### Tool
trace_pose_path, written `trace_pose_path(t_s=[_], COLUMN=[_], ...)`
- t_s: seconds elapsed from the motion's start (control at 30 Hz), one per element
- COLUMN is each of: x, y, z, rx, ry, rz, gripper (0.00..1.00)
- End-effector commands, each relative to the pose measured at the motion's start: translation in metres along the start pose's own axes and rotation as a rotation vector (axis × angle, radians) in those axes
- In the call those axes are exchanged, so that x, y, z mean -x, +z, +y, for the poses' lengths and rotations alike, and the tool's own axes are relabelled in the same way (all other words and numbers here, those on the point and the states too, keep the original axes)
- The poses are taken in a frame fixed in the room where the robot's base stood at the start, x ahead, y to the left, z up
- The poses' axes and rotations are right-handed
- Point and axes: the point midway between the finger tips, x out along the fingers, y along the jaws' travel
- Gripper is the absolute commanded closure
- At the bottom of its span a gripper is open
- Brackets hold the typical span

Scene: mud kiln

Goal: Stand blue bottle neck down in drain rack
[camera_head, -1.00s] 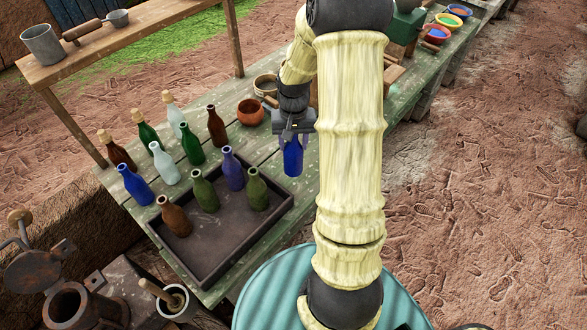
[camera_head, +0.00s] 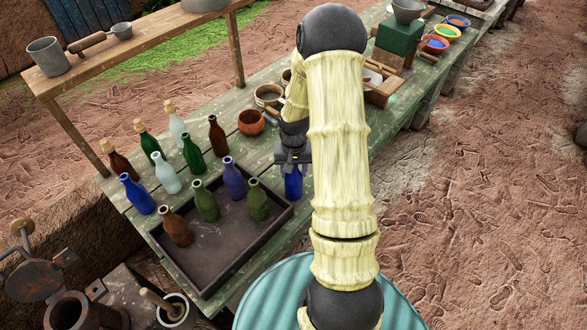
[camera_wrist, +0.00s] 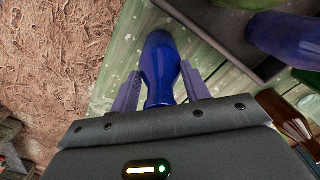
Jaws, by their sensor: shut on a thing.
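My gripper (camera_head: 293,160) is shut on a blue bottle (camera_head: 293,183), held beside the right end of the dark tray. In the wrist view the blue bottle (camera_wrist: 160,60) sits between the two fingers (camera_wrist: 160,88), its narrower part toward the gripper and its wider body away. In the head view it hangs below the gripper, partly hidden by my arm. I cannot tell whether its base touches the table. Another blue bottle (camera_head: 137,194) stands neck up at the left. No separate drain rack can be made out; the dark tray (camera_head: 208,292) holds several upright bottles.
Brown (camera_head: 176,228), green (camera_head: 206,202) and violet (camera_head: 233,180) bottles stand in the tray. More bottles stand behind it. A terracotta bowl (camera_head: 251,123) is on the green table behind my gripper. A raised wooden shelf (camera_head: 150,45) runs along the back.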

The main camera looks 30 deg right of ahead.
Motion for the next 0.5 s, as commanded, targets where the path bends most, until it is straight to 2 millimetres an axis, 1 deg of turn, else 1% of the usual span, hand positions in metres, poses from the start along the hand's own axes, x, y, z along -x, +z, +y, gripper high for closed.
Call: trace_pose_path(t_s=[0.17, 0.2, 0.3, 0.5], x=[-0.0001, -0.0004, -0.0003, -0.0001], y=[-0.0002, 0.0, 0.0, 0.0], z=[-0.0002, -0.0002, -0.0002, -0.0002], rx=[0.0, 0.0, 0.0, 0.0], ry=[0.0, 0.0, 0.0, 0.0], rz=[0.001, 0.0, 0.0, 0.0], gripper=[0.79, 0.5, 0.31, 0.31])
